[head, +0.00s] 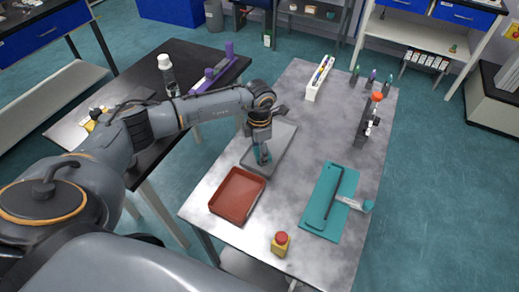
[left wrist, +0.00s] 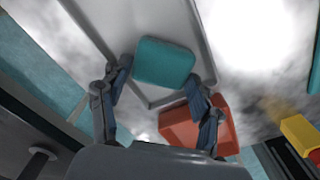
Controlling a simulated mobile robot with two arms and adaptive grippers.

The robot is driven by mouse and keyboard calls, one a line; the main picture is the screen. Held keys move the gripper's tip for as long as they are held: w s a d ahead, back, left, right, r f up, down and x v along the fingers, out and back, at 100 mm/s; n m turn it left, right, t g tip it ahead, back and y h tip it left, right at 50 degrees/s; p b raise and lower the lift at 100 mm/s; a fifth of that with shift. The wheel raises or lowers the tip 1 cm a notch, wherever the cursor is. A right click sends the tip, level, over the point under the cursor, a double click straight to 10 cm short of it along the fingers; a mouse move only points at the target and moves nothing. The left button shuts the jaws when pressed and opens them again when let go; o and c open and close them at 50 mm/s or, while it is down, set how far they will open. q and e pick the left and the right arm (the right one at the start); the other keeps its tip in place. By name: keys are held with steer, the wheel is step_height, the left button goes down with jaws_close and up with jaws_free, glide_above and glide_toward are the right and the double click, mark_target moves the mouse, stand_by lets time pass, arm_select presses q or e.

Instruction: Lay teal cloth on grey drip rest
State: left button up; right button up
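The teal cloth (left wrist: 165,63) is a small folded square in the left wrist view. It shows in front of my left gripper (left wrist: 160,82), between its spread fingertips, with the grey drip rest (left wrist: 98,18) behind it. The cloth appears to lie on the rest's floor, though a small gap would be hard to see. In the head view the grey drip rest (head: 284,137) is a shallow tray on the metal table. My left gripper (head: 262,160) points down over it, with a bit of teal cloth (head: 264,152) at its fingers, partly hidden. My right gripper is not in view.
A red tray (head: 237,195) sits just in front of the rest. A teal mat (head: 320,228) with a dark bent tool lies to the right. A yellow box with a red button (head: 281,244) is near the front edge. A white rack (head: 320,78) and a red-topped stand (head: 369,120) are farther back.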

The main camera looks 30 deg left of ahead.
arm_select(q)
steer(key=shift+o, duration=1.2)
steer(key=shift+r, duration=0.1)
steer(key=shift+r, duration=0.25)
step_height(320, 180, up, 12)
steer(key=b, duration=0.2)
steer(key=shift+f+b, duration=0.15)
steer(key=shift+b, duration=0.15)
